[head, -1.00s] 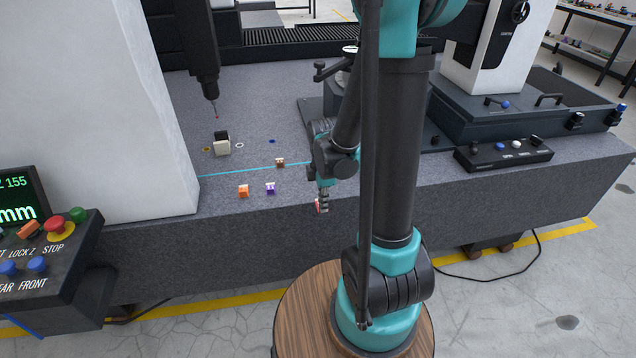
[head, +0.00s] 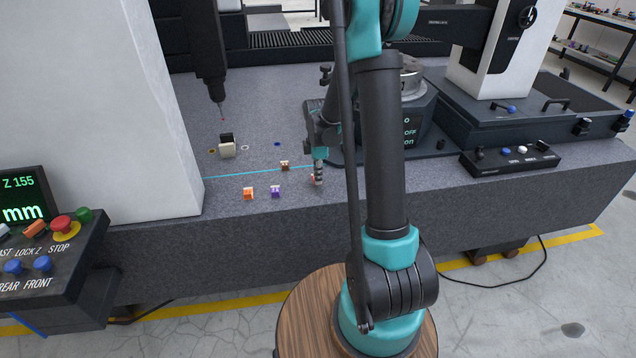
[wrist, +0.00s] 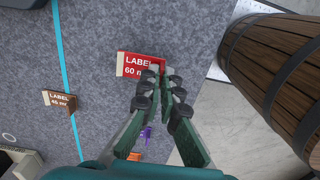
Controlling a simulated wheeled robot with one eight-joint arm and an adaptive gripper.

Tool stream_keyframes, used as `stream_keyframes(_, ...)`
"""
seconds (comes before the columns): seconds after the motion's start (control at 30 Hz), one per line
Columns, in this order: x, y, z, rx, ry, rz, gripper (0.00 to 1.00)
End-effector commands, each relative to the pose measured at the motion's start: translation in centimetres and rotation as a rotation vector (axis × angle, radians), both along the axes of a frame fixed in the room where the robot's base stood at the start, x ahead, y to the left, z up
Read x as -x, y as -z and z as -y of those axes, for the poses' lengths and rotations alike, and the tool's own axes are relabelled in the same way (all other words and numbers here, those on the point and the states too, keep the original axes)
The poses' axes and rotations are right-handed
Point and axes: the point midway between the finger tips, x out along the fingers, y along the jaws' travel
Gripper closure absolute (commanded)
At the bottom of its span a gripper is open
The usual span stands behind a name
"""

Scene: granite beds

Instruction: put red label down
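The red label (wrist: 135,64), marked "LABEL 60", is at the fingertips of my gripper (wrist: 163,73) in the wrist view. The fingers are close together and cover the label's right end. In the head view my gripper (head: 317,181) points down over the front part of the granite bed (head: 240,172), with a bit of red showing at its tip. I cannot tell whether the label touches the granite.
A brown label (head: 285,165) stands left of my gripper near the cyan line (head: 237,173). An orange label (head: 249,193) and a purple label (head: 276,190) stand near the front edge. A black control box (head: 510,160) is at the right. Granite between is bare.

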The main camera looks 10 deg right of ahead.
Motion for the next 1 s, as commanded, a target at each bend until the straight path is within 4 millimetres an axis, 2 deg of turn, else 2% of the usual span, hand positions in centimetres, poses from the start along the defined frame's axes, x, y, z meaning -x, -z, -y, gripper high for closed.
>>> stream_keyframes(0.1,0.0,1.8,0.0,0.0,0.0,0.0,1.0)
stream_keyframes(0.17,0.0,2.3,0.0,0.0,0.0,0.0,1.0)
stream_keyframes(0.53,0.1,2.6,0.0,0.0,0.0,0.0,1.0)
stream_keyframes(0.73,0.1,2.6,0.0,0.0,0.0,0.0,0.75)
stream_keyframes(1.0,0.1,2.6,0.0,0.0,0.0,0.0,0.74)
